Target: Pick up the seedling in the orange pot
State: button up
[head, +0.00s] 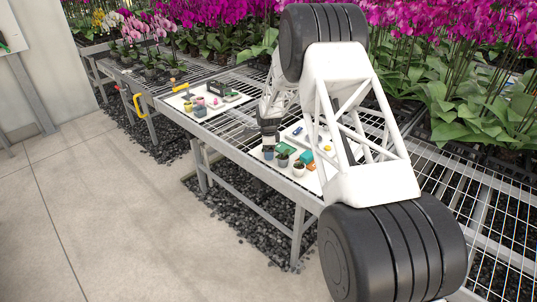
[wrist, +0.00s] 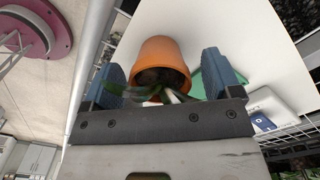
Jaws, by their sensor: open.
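The orange pot (wrist: 162,58) shows in the wrist view, with dark soil and the seedling's narrow green leaves (wrist: 122,102) toward my gripper. My gripper (wrist: 162,66) is open, with one blue finger on each side of the pot and gaps of pale surface between. The leaves are partly hidden by the gripper body. I cannot make out the orange pot for certain there.
In the head view, a pot with a dark plant (head: 283,160) and a pale pot (head: 298,169) stand nearby on a white board. A teal and orange item (head: 307,157) lies behind them. In the wrist view a green item (wrist: 207,86) lies beside the right finger. Orchids line the back.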

jog(key=shift+f, duration=0.8)
jog(key=c, duration=1)
jog(key=shift+r, duration=0.1)
jog(key=shift+r, duration=4.95)
